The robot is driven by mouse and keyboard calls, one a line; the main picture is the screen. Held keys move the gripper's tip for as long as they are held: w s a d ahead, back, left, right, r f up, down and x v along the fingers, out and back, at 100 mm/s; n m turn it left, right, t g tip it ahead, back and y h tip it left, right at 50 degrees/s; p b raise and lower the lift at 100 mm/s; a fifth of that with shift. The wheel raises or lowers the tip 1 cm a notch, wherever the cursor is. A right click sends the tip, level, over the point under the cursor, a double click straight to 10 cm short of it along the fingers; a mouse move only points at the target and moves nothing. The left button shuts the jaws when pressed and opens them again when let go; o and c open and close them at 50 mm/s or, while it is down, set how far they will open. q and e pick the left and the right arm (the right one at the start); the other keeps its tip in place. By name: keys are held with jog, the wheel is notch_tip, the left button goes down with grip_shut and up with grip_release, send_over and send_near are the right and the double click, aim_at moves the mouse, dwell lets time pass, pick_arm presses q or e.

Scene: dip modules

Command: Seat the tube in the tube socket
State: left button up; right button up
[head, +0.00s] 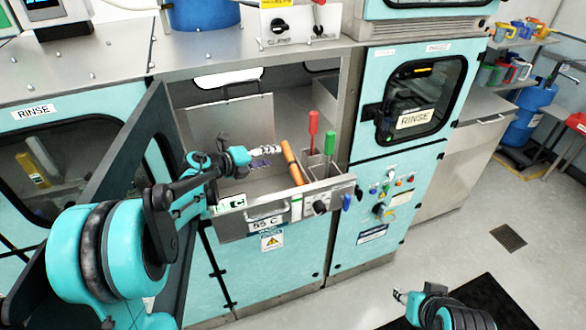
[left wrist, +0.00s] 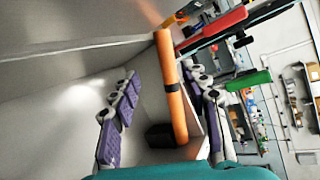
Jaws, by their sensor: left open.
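An orange tube (head: 291,160) with a dark band leans, tilted, inside the open metal bay, beside the red- and green-handled tools. It also shows in the left wrist view (left wrist: 170,90). My left gripper (head: 268,156) reaches in from the left and is open, just left of the tube. In the left wrist view its purple-padded fingers (left wrist: 165,115) stand apart, with the tube between them in the picture, nearer the right finger. I cannot tell whether they touch. A dark block (left wrist: 160,135) lies low behind the tube; I cannot identify the tube socket for certain. My right gripper (head: 402,296) is at the bottom right.
A red-handled tool (head: 313,130) and a green-handled tool (head: 330,146) stand in a metal holder right of the tube. The bay's front panel (head: 265,224) has a 55 C label and knobs. An open dark-framed door (head: 125,150) stands left, close to my left arm.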

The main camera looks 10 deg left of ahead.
aim_at(286, 155)
pick_arm(q)
jog(key=x, duration=0.3)
jog(key=d+x, duration=0.1)
jog(key=x, duration=0.2)
jog(key=shift+d+r, duration=0.1)
jog(key=shift+s, duration=0.1)
grip_shut()
